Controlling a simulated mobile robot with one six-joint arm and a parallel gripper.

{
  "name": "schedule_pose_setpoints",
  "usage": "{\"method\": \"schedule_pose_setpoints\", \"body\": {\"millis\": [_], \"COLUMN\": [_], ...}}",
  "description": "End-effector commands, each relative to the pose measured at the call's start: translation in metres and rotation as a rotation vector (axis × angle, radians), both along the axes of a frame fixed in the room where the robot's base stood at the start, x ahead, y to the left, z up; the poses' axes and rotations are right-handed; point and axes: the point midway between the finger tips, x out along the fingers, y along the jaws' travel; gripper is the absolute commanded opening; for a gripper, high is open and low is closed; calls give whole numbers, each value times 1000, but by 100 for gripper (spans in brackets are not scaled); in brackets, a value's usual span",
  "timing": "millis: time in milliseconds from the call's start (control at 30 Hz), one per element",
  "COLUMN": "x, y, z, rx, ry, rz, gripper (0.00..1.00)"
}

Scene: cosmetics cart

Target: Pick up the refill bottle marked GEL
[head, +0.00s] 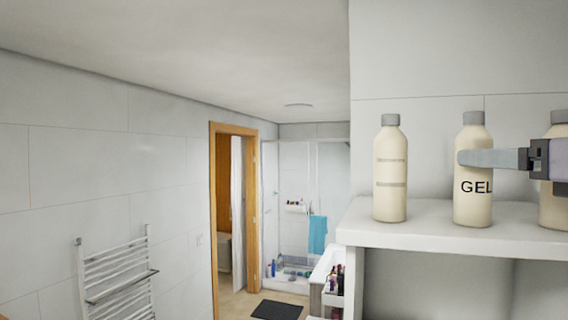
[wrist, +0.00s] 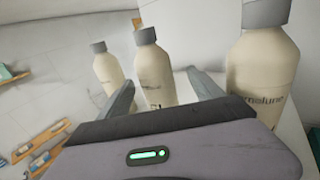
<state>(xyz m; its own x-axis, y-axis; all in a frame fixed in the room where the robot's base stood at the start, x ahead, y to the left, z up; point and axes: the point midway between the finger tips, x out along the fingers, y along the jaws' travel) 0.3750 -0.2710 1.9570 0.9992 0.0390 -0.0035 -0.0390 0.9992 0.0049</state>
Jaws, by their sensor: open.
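The GEL refill bottle (head: 473,207) is cream with a grey cap and stands upright on a white shelf (head: 430,233), in the middle of three similar bottles. My gripper (head: 475,158) reaches in from the right at the bottle's upper body, above the GEL letters, one finger crossing in front of it. In the wrist view, my gripper (wrist: 164,94) is open, with the GEL bottle (wrist: 153,72) between its two fingers. A gap shows on the bottle's right side. Its lower part and most of its lettering are hidden by my gripper there.
A bottle with two faint lines (head: 389,180) stands left of it. A wall is behind; the shelf's left end is open.

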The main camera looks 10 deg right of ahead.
Motion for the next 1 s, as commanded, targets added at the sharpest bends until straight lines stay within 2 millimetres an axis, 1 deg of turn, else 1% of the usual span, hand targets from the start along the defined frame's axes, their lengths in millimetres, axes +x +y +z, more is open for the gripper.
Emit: {"method": "schedule_pose_setpoints", "body": {"millis": [33, 167, 333, 400, 500, 667, 700, 767, 800, 867, 1000], "x": [9, 22, 55, 66, 73, 73, 73, 73, 73, 73, 73], "y": [1, 1, 6, 6, 5, 5, 5, 5, 5, 5, 5], "z": [2, 1, 2, 1, 0, -1, -1, -1, -1, -1, -1], "rx": [0, -1, 0, -1, -2, -2, -3, -3, -3, -2, -2], "ry": [0, -1, 0, 0, -1, -1, -1, -1, -1, -1, 0], "rz": [4, 2, 5, 3, 0, -1, -1, -1, -1, -1, -1], "gripper": [75, 75, 75, 75, 75, 75, 72, 60, 52, 40, 13]}}
